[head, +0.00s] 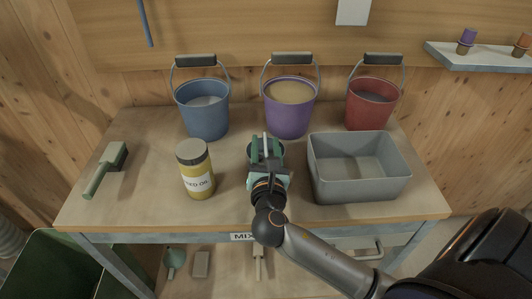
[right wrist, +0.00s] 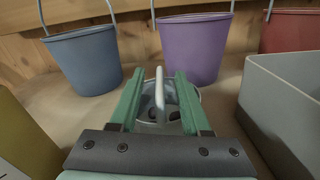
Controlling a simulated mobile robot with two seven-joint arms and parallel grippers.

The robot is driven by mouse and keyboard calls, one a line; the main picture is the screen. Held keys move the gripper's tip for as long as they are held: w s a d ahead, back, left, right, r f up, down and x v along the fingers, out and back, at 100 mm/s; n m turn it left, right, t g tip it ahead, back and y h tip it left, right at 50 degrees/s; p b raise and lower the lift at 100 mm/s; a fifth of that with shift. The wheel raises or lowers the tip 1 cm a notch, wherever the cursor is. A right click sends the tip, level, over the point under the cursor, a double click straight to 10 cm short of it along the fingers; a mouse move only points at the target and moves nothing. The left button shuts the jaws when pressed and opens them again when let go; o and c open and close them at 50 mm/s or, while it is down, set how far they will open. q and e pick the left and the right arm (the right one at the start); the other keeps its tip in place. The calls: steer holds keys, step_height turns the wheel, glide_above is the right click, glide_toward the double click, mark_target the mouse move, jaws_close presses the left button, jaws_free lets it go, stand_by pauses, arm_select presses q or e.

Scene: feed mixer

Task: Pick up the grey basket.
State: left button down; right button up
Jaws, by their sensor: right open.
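The grey basket (head: 358,187), an open rectangular tub, stands on the right part of the table and looks empty. My left gripper is in neither view.
Blue (head: 205,112), purple (head: 288,112) and red (head: 370,108) buckets stand along the back. A yellow seed oil jar (head: 196,172) and a green-handled brush (head: 105,170) are on the left. A shelf (head: 480,57) is at upper right. The table front is clear.

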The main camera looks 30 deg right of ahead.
steer(key=shift+c, duration=0.4)
jaws_close()
stand_by(1.1)
